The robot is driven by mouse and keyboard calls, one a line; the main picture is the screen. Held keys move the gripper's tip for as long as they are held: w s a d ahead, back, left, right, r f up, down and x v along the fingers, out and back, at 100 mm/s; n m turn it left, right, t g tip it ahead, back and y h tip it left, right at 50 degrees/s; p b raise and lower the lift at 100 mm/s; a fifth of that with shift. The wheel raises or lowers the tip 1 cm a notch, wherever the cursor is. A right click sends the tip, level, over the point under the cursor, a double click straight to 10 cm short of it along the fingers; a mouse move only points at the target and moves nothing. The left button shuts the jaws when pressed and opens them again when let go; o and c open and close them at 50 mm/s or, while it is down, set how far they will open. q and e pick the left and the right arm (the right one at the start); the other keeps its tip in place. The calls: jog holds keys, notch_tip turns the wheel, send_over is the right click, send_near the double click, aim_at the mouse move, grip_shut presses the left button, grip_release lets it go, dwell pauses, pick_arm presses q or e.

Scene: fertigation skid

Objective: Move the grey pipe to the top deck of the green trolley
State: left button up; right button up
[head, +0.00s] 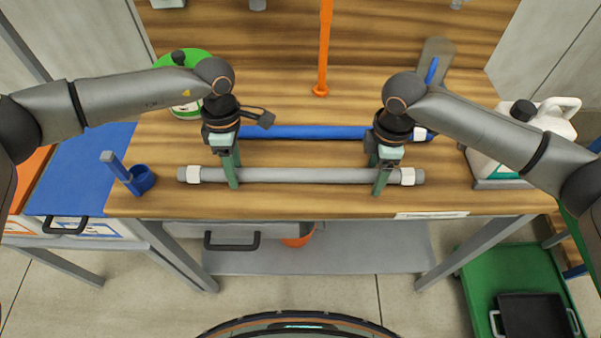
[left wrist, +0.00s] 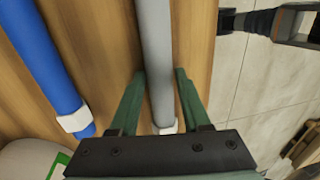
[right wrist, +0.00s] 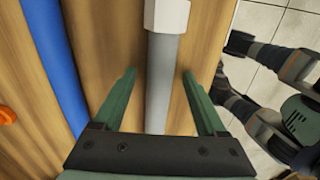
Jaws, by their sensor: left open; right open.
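The grey pipe (head: 300,175) lies left to right on the wooden bench near its front edge, with a white band near each end. My left gripper (head: 233,183) is open over the pipe's left part; in the left wrist view the pipe (left wrist: 157,50) runs between its fingers. My right gripper (head: 380,190) is open over the pipe's right part; in the right wrist view the pipe (right wrist: 161,80) also lies between its fingers. The green trolley (head: 480,270) stands on the floor at the lower right, partly cut off by the frame.
A blue pipe (head: 300,132) lies behind the grey one. A blue cup-shaped holder (head: 141,180) stands left of the pipe, a white jug (head: 500,150) to the right. A black crate (head: 535,315) sits on the trolley. An orange rod (head: 324,50) is behind.

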pick_arm(q)
jog(key=c, duration=0.7)
pick_arm(e)
jog(key=c, duration=0.7)
pick_arm(q)
grip_shut()
pick_arm(e)
grip_shut()
pick_arm(q)
jog(key=shift+r, duration=0.15)
pick_arm(e)
jog(key=shift+r, duration=0.1)
